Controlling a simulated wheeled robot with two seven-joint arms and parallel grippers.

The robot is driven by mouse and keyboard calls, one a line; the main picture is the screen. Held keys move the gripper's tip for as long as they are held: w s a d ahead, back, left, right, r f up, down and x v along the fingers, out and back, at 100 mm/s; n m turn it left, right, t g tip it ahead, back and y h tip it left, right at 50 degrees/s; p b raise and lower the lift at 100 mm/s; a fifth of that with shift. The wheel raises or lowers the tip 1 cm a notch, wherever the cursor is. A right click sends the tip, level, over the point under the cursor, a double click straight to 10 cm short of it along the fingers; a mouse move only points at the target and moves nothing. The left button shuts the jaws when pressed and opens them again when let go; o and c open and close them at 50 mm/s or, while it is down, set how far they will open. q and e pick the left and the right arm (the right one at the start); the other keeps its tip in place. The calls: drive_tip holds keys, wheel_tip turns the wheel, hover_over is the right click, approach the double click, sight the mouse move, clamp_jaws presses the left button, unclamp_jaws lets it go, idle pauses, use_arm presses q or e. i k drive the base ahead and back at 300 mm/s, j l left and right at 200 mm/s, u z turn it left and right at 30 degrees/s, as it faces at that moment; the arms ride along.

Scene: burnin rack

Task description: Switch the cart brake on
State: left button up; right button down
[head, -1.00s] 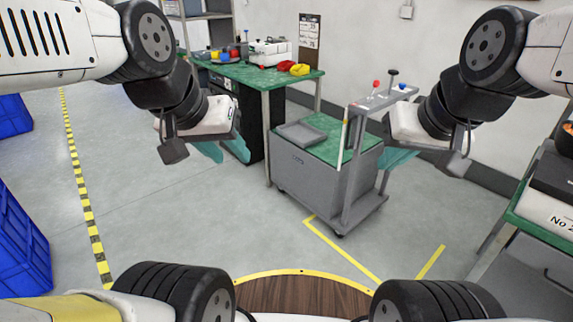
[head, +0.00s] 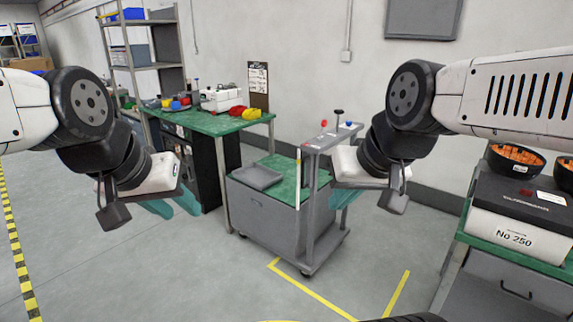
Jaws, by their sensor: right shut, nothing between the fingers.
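I cannot tell which of these is the brake. My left gripper (head: 174,206) hangs over the floor left of the cart, apart from it; its teal fingers look spread. My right gripper (head: 343,198) is shut and empty, in front of the cart's right side in the picture; I cannot tell whether it touches.
A green workbench (head: 212,123) with coloured items stands behind the cart. At right, another bench holds a box marked No 250 (head: 510,233) and bowls (head: 515,160). A shelf rack (head: 150,50) stands at the back left. Floor in front and left is open.

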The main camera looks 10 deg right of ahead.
sight(324, 123)
drive_tip(key=i+l+u, duration=0.1)
drive_tip(key=i+l, duration=0.4)
drive_tip(key=i+l+u, duration=0.15)
drive_tip(key=i+l, duration=0.3)
drive_tip(key=l, duration=0.15)
